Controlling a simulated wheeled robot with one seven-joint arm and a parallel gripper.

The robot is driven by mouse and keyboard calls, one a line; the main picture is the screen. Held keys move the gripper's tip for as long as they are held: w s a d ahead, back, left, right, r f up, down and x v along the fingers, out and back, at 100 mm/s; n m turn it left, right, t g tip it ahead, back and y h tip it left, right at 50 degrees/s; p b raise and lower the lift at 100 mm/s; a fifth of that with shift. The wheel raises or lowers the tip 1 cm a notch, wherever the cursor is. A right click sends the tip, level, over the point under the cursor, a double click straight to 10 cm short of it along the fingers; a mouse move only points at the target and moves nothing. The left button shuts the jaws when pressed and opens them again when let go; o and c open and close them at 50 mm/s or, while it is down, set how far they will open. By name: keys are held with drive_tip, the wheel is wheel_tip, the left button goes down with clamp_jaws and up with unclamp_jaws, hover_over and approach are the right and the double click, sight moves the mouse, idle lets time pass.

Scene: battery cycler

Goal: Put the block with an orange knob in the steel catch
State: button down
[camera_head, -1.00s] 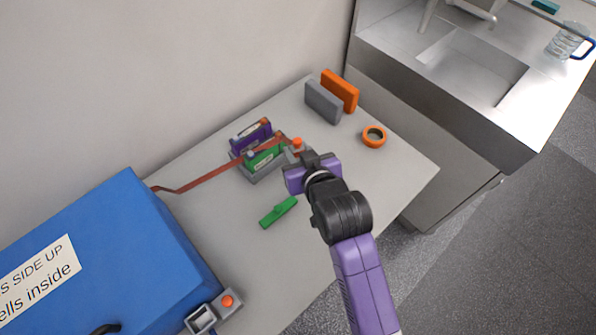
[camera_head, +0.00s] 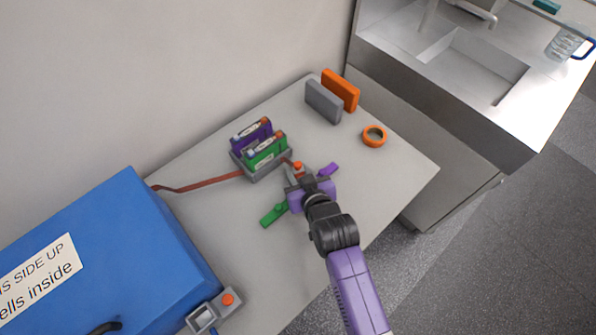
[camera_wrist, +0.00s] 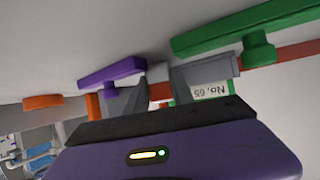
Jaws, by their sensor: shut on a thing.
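The block with the orange knob (camera_head: 298,166) is at my gripper (camera_head: 300,182), beside the front right corner of the battery cradle. My gripper is shut on it; the gripper hides most of its body. A red-brown strap (camera_head: 205,179) runs to the cradle, and a short piece shows beside the knob. In the wrist view, grey fingers flank a pale piece (camera_wrist: 157,75). A grey fitting with a square steel opening (camera_head: 202,318) and its own orange knob stands by the blue box; I cannot tell whether this is the steel catch.
The cradle (camera_head: 268,176) holds a purple cell (camera_head: 251,134) and a green cell (camera_head: 266,151). A green bar (camera_head: 272,215) and a purple bar (camera_head: 328,169) flank my gripper. The blue box (camera_head: 130,245) fills the left. Grey and orange slabs (camera_head: 340,90) and an orange ring (camera_head: 374,136) stand back right.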

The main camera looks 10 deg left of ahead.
drive_tip(key=shift+f, duration=0.15)
drive_tip(key=c, duration=1.1)
unclamp_jaws()
drive_tip(key=shift+s+r, duration=0.1)
drive_tip(key=shift+r, duration=0.1)
drive_tip(key=v, duration=1.2)
drive_tip(key=shift+f, duration=0.1)
